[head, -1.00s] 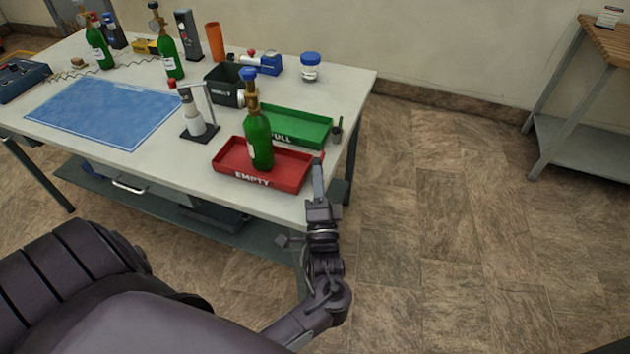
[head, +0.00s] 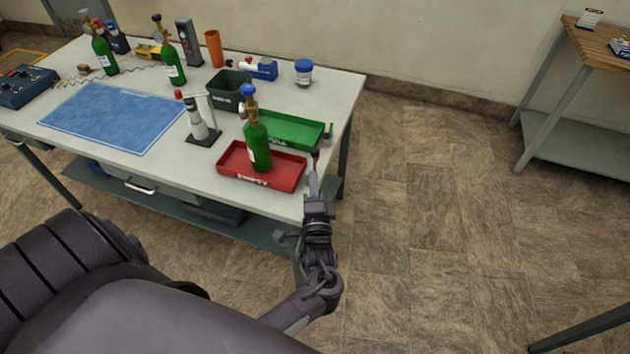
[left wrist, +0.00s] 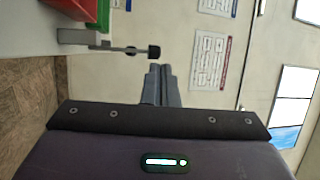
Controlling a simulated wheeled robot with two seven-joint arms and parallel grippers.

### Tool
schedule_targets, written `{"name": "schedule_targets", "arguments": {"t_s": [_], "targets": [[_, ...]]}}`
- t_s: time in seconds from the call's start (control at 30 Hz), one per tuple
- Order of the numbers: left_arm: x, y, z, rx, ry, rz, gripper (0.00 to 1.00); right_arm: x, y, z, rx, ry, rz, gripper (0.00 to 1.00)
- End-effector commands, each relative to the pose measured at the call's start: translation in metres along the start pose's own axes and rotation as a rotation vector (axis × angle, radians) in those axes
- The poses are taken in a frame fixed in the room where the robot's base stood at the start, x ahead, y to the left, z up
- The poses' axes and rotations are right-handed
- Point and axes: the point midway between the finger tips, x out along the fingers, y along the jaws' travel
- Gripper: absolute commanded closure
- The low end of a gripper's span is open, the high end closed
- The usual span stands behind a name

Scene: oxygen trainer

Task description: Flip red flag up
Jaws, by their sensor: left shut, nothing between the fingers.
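In the left wrist view the shut fingers (left wrist: 162,85) point away over the table's side. A grey bracket (left wrist: 85,37) with a thin rod and black knob (left wrist: 154,52) sticks out from the table edge just beyond the fingertips. No raised flag can be made out there. My right gripper is not in view.
The red EMPTY tray (head: 228,155) holds a green bottle (head: 257,145). Behind it lies the green FULL tray (head: 300,130). A dark bin (head: 229,95), a blue mat (head: 110,115) and other bottles stand on the white table. The floor to the right is clear up to a wooden-topped bench (head: 598,45).

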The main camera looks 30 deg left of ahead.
Motion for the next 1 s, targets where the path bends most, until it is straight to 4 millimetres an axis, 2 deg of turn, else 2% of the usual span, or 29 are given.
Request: {"name": "schedule_targets", "arguments": {"t_s": [0.13, 0.27, 0.5, 0.7, 1.0], "targets": [[-0.023, -0.002, 0.001, -0.003, 0.0, 0.002, 1.0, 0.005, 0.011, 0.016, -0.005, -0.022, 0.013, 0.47], [-0.045, -0.005, 0.001, -0.001, 0.0, 0.001, 1.0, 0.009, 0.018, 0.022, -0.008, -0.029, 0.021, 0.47], [-0.085, -0.012, 0.0, -0.001, 0.0, 0.002, 1.0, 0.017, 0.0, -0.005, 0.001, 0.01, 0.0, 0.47], [-0.098, -0.017, 0.0, -0.001, -0.001, -0.001, 1.0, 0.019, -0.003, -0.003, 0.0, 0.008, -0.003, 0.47], [-0.098, -0.017, 0.0, -0.001, -0.001, -0.001, 1.0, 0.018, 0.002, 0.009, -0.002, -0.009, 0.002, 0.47]]}}
